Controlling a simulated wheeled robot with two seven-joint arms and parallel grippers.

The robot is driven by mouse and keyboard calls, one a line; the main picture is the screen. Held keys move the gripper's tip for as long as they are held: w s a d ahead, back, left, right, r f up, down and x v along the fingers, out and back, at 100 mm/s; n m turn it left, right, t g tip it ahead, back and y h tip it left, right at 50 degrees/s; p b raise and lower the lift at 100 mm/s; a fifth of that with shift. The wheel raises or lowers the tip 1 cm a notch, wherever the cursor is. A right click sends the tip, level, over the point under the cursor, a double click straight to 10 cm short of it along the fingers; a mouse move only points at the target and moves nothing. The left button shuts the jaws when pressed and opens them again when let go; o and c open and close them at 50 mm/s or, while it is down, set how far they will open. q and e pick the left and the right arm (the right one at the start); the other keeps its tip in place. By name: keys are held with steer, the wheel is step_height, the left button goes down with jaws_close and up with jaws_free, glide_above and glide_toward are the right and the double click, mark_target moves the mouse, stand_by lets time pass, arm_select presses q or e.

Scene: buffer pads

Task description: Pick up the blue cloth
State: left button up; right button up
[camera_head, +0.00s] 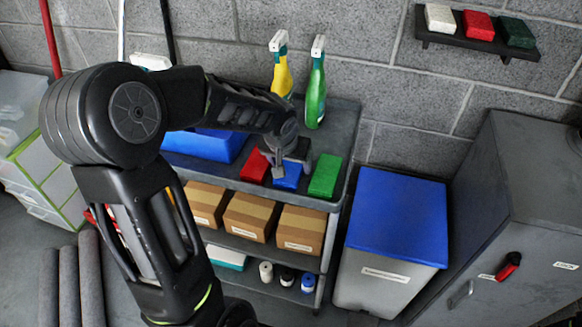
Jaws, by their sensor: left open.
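The blue cloth (287,181) lies on the top shelf of the grey cart, between a red cloth (254,166) on its left and a green cloth (324,175) on its right. My left gripper (282,171) is open and points down at the blue cloth, its fingers at the cloth's far part. The gripper hides some of the cloth, and I cannot tell whether the fingers touch it. My right gripper is not in view.
A blue bin (213,143) sits left on the cart (345,135). Yellow (282,75) and green (316,95) spray bottles stand behind. Boxes (250,216) fill the shelf below. A blue-lidded bin (397,215) and grey cabinet (530,190) stand right. A wall shelf (480,43) holds folded cloths.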

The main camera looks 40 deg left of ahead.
mark_target(290, 166)
arm_select(q)
steer(key=shift+c, duration=0.2)
steer(key=c, duration=1.1)
step_height(290, 166, up, 10)
steer(key=shift+r, duration=0.1)
stand_by(0.5)
